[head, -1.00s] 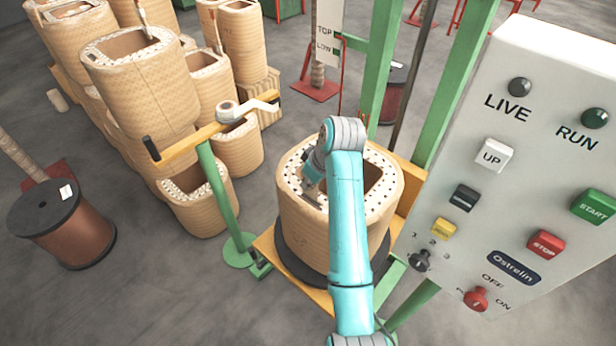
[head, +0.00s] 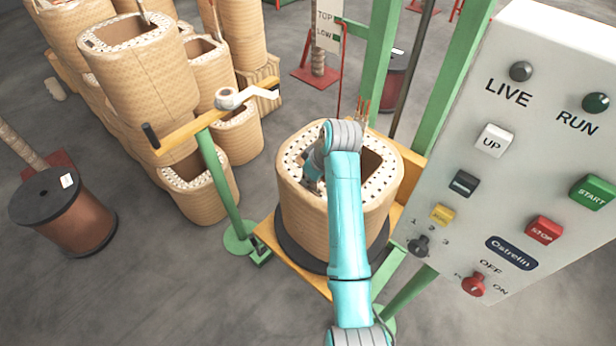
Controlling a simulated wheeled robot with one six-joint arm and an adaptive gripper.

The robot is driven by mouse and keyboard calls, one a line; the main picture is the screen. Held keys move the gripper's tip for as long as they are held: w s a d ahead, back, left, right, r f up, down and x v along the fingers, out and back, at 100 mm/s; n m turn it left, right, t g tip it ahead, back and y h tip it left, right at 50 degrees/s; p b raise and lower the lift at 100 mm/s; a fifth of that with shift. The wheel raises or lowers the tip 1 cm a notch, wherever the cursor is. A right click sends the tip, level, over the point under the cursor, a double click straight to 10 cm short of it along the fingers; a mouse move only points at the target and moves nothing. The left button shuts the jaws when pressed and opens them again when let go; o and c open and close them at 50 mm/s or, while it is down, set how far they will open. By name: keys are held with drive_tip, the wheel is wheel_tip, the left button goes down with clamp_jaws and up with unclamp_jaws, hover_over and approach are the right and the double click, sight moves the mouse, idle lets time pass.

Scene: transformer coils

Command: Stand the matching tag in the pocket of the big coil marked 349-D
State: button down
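A big tan coil (head: 305,215) stands upright on a dark round plate over a yellow base, with a white dotted top rim and a dark square opening. No 349-D marking can be read on it. My gripper (head: 312,182) is at the left part of the coil's top, close to the rim, and partly hidden by my teal arm. Its fingers are too small and covered to tell whether they are open or hold something. No tag or pocket can be made out.
Several tan coils (head: 140,75) are stacked at the left. A green stand with a yellow crossbar (head: 190,135) is just left of the big coil. A control panel (head: 530,150) fills the right. A brown wire spool (head: 65,215) stands at far left. Copper-coloured leads (head: 362,108) rise behind my arm.

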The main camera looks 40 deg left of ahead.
drive_tip(key=shift+s+d+f, duration=0.1)
drive_tip(key=shift+f, duration=0.3)
drive_tip(key=c, duration=1.2)
unclamp_jaws()
drive_tip(key=shift+f, duration=0.2)
drive_tip(key=shift+c, duration=0.2)
drive_tip(key=shift+r, duration=0.15)
drive_tip(key=v, duration=1.2)
drive_tip(key=shift+r, duration=0.15)
